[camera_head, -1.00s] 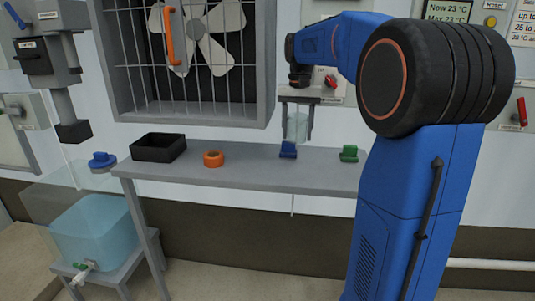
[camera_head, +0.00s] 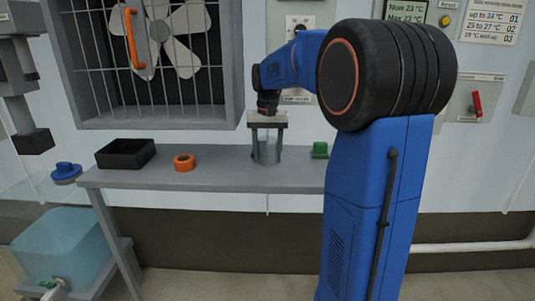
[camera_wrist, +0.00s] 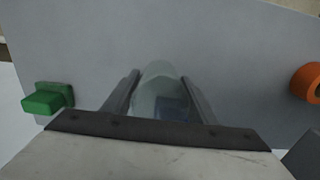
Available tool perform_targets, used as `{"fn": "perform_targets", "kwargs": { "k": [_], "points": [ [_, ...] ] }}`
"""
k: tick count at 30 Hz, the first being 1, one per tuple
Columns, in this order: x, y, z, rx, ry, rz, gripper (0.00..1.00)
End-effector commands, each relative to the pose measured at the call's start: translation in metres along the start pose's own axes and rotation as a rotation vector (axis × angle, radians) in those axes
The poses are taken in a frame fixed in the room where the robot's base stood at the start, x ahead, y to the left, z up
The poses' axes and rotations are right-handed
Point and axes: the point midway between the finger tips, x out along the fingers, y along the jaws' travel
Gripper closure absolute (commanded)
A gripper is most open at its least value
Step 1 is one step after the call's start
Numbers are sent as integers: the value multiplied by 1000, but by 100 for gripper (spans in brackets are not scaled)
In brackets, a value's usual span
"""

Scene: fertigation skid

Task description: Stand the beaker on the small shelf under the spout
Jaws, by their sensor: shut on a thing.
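The clear beaker (camera_head: 266,150) is between the two fingers of my gripper (camera_head: 266,143), which is shut on it. It looks upright in the head view, low over or on the grey bench; I cannot tell if it touches. In the wrist view the beaker (camera_wrist: 158,85) shows between the fingers (camera_wrist: 160,100), with a blue shape seen through it. A white tap (camera_head: 53,288) with a green part sits at the base of the pale blue tank (camera_head: 62,245) at lower left. A small shelf under this tap is not visible; the picture ends there.
The grey bench (camera_head: 225,175) carries a black tray (camera_head: 126,154), an orange ring (camera_head: 184,162) and a green block (camera_head: 320,150). A blue-topped piece (camera_head: 66,172) is left of the bench. A caged fan (camera_head: 150,60) hangs behind. The bench between ring and beaker is clear.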

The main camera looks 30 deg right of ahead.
Motion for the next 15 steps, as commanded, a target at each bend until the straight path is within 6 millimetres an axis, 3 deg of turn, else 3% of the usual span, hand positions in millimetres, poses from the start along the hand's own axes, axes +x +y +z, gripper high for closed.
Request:
{"fn": "perform_targets", "kwargs": {
  "k": [2,3,5,15],
  "points": [
    [2,0,0,0,0,0,69],
    [2,0,0,0,0,0,45],
    [2,0,0,0,0,0,31],
    [1,0,0,0,0,0,29]
  ]
}}
